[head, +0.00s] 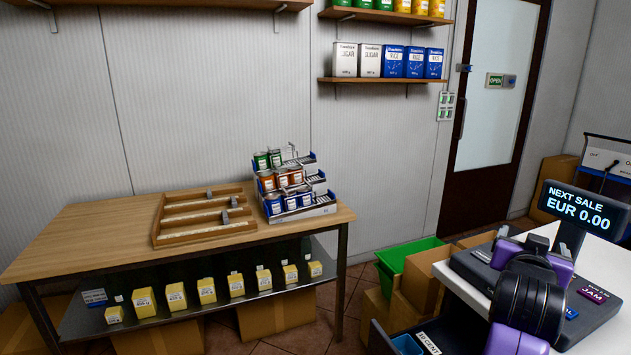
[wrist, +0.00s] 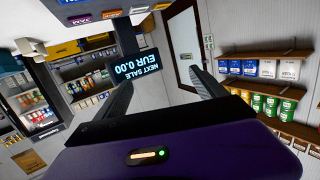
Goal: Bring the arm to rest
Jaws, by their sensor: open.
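My arm (head: 530,300), black and purple, shows at the lower right of the head view, folded in front of the checkout counter (head: 600,325). My gripper (wrist: 162,78) shows in the wrist view with its two dark fingers spread apart and nothing between them. In the head view I cannot make out the fingers. The wrist picture is upside down. The price display (head: 578,208) stands behind my arm and reads "NEXT SALE EUR 0.00"; it also shows in the wrist view (wrist: 138,66), left of centre.
A wooden table (head: 100,235) holds a divided wooden tray (head: 205,232) and a stepped rack (head: 318,210) of cans. Yellow weights line its lower shelf. A green crate (head: 412,250) and cardboard boxes stand between table and counter. Wall shelves (head: 385,80) carry sugar and rice packs.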

